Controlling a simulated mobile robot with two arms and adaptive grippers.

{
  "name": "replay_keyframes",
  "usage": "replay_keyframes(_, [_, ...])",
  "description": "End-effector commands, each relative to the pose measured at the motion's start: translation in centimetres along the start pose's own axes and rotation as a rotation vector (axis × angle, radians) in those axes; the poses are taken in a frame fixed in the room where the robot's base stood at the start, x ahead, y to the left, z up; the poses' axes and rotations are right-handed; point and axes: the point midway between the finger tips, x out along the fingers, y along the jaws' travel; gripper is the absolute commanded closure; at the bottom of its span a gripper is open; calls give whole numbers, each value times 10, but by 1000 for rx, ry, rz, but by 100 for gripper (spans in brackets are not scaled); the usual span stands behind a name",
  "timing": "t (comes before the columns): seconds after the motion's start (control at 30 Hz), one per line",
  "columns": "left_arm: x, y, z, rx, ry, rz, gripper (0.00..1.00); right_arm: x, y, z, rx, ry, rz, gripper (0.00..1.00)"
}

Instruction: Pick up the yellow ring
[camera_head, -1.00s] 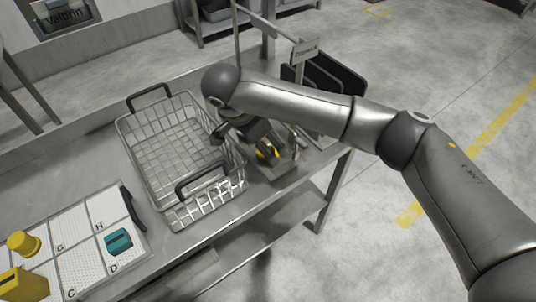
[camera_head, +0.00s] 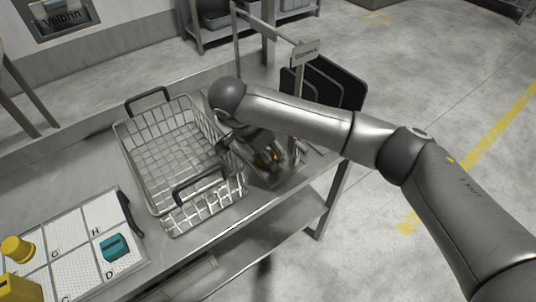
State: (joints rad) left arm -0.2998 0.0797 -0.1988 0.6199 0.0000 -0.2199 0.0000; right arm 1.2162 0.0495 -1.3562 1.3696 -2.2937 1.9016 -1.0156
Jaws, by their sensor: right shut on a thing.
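The yellow ring (camera_head: 265,158) shows only in small part, between the fingers of my right gripper (camera_head: 268,160). My right arm comes in from the right and its gripper points down just right of the wire basket (camera_head: 152,195). The gripper is shut on the ring, low over a small grey stand at the table's right end. The wrist and fingers hide most of the ring, and I cannot tell whether it still touches the stand. My left gripper is not in view.
A white gridded tray (camera_head: 60,262) at the lower left holds a teal block (camera_head: 115,247) and yellow pieces (camera_head: 17,249). Dark plates (camera_head: 335,85) stand in a rack behind my right forearm. An upright post with a sign (camera_head: 304,53) rises close to the gripper.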

Motion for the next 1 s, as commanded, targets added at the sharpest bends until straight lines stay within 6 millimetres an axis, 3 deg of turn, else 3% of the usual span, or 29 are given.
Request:
replay_keyframes(0.23, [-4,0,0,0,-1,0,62,-6,0,-3,0,0,1,67])
replay_keyframes(0.43, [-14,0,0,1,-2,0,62,-31,0,-14,1,2,-1,67])
replay_keyframes(0.9, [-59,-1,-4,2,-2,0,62,-90,51,-33,-2,0,0,67])
replay_keyframes(1.0, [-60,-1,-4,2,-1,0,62,-93,66,-33,-2,-1,0,67])
